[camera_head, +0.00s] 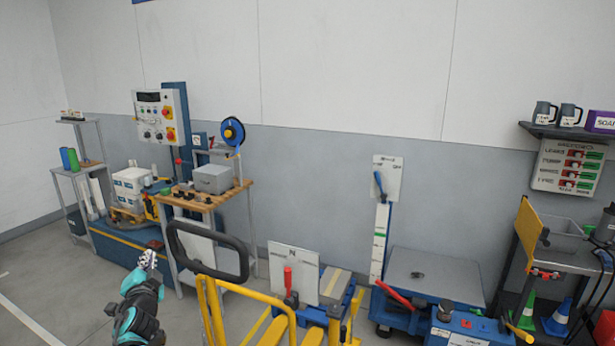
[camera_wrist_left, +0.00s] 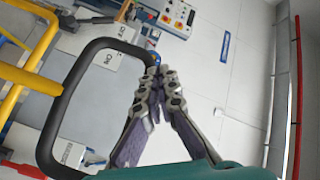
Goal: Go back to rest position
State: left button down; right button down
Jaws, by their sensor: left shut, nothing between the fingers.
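My left gripper (camera_head: 148,259) is low and left of centre in the head view, just left of the black loop handle of a yellow pallet truck. In the left wrist view its fingers (camera_wrist_left: 157,73) are shut with nothing between them. The black handle (camera_wrist_left: 78,72) stands beside the fingers in that view; I cannot tell whether they touch. My right gripper is not in view.
The yellow pallet truck (camera_head: 212,305) stands close in front. Behind are a wooden-topped table (camera_head: 225,197), a control panel (camera_head: 160,117) and a blue lift table (camera_head: 435,277). A dark cart (camera_head: 567,262) stands at the right. Floor is clear at the lower left.

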pick_arm(q)
jog(key=s+d+f+n+g+h, duration=0.2)
jog(key=s+d+f, duration=0.3)
jog(key=s+d, duration=0.3)
jog(key=s+d+f+n+g+h, duration=0.2)
jog(key=s+d+f+g, duration=0.2)
jog(key=s, duration=0.9)
jog(key=s+d+f+n+g+h, duration=0.2)
jog(key=s+d+f, duration=0.5)
jog(key=s+d, duration=0.4)
jog(key=shift+d+f+g+h, duration=0.15)
jog(key=shift+d+g+h, duration=0.15)
jog(key=shift+d+g, duration=0.3)
